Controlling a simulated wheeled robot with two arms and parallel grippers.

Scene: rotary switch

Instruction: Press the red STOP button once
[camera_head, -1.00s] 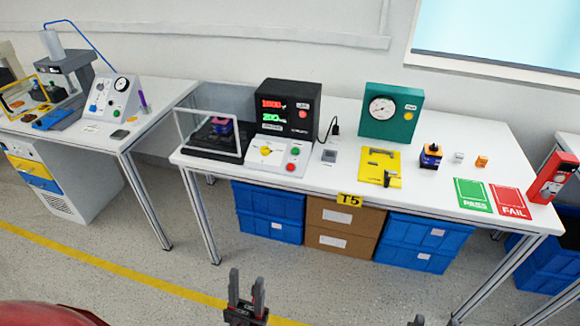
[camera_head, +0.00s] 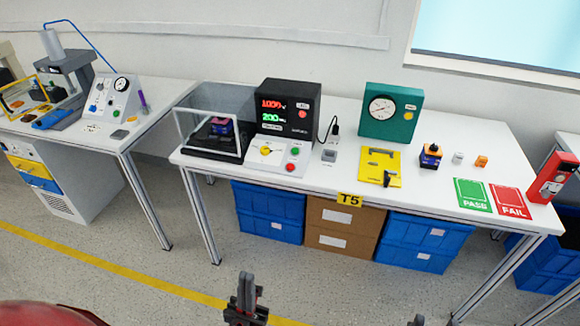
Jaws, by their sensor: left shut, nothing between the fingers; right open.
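A white control panel (camera_head: 278,158) stands at the front of the middle bench. It has a yellow rotary switch (camera_head: 265,151), a green button (camera_head: 295,151) and a red button (camera_head: 290,167) below the green one. The label by the red button is too small to read. My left gripper (camera_head: 246,280) is shut and empty at the bottom middle, in front of the bench and well apart from the panel. Only a dark tip of my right gripper (camera_head: 417,320) shows at the bottom edge; it is open.
A black tester (camera_head: 288,105) with lit digits and its own small red button stands behind the panel. A clear-walled enclosure (camera_head: 209,154) is left of it, a teal gauge box (camera_head: 390,110) and yellow fixture (camera_head: 380,167) to its right. Blue crates (camera_head: 268,211) sit under the bench.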

